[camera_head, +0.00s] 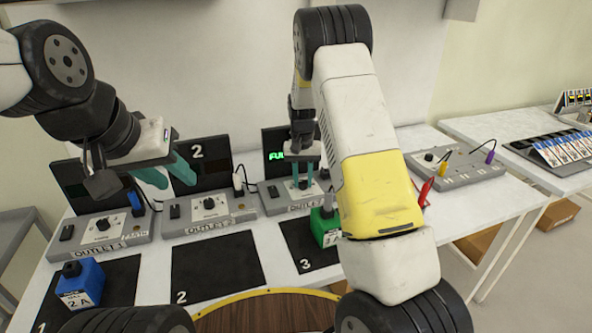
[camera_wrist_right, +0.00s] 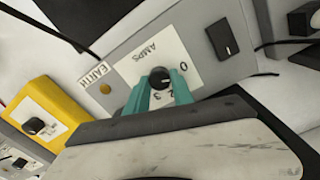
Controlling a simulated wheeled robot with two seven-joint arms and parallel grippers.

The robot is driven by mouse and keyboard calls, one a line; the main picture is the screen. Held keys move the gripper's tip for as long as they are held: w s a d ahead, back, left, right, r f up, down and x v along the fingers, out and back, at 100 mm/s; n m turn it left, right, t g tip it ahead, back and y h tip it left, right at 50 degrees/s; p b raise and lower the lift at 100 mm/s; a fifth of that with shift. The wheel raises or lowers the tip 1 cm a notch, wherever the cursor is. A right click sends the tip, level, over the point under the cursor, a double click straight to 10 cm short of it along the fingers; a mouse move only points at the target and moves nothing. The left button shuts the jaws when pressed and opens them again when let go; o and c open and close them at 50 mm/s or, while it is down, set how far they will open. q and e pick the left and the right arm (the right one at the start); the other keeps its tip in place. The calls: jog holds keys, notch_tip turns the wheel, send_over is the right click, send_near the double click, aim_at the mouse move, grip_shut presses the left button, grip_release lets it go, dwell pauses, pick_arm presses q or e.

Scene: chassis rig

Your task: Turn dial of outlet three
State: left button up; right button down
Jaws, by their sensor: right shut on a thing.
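Outlet three (camera_head: 275,205) is the grey box in front of the screen with green text (camera_head: 278,156), partly hidden by my right arm. My right gripper (camera_head: 303,182) points down at it. In the right wrist view, the teal fingers of my right gripper (camera_wrist_right: 161,92) are shut on the black dial (camera_wrist_right: 160,76), one on each side. The dial sits on a white AMPS plate with numbers (camera_wrist_right: 135,62); its exact setting is hard to read. My left gripper (camera_head: 167,175) is open and empty, above outlets one (camera_head: 90,238) and two (camera_head: 185,220).
A blue block (camera_head: 82,285) stands on mat 1 and a green block (camera_head: 325,228) near mat 3. Mat 2 (camera_head: 215,268) is bare. A grey box with coloured plugs (camera_head: 455,168) is at right. The right wrist view shows a yellow box with a knob (camera_wrist_right: 40,118).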

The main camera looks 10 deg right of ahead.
aim_at(302, 181)
jog(key=shift+n, duration=1)
jog(key=c, duration=1.1)
grip_release()
notch_tip(302, 181, up, 7)
jog(key=shift+a, duration=0.1)
jog(key=shift+r, duration=0.4)
